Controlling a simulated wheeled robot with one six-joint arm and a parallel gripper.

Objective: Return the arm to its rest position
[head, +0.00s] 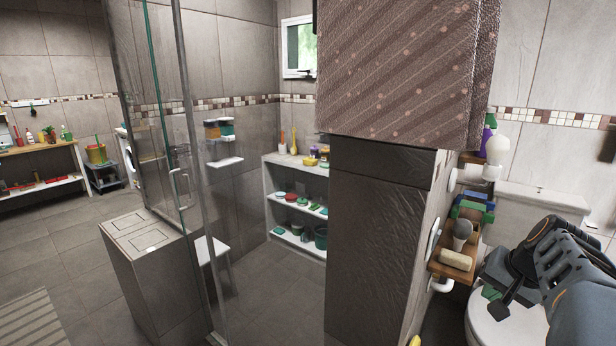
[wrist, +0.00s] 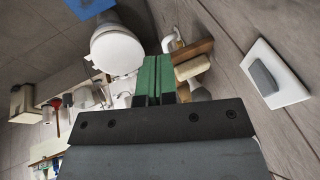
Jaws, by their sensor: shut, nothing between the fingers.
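My arm comes in from the right edge of the head view. My gripper (head: 490,292) points down and to the left there, in front of the toilet (head: 512,322). In the wrist view my gripper (wrist: 158,62) shows its two green fingers side by side with only a thin line between them. It is shut and holds nothing. The toilet's white lid (wrist: 117,52) lies to the left of the fingers in the wrist view. A wooden shelf (wrist: 193,53) is just right of the fingertips in that view; I cannot tell the gap.
The wooden wall shelf (head: 450,273) holds a brush (head: 461,235), a tan block (head: 456,260) and bottles, left of my gripper. A dark tiled pillar (head: 375,240) stands beside it. A glass shower screen (head: 160,110) and a white shelf unit (head: 300,220) are farther left.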

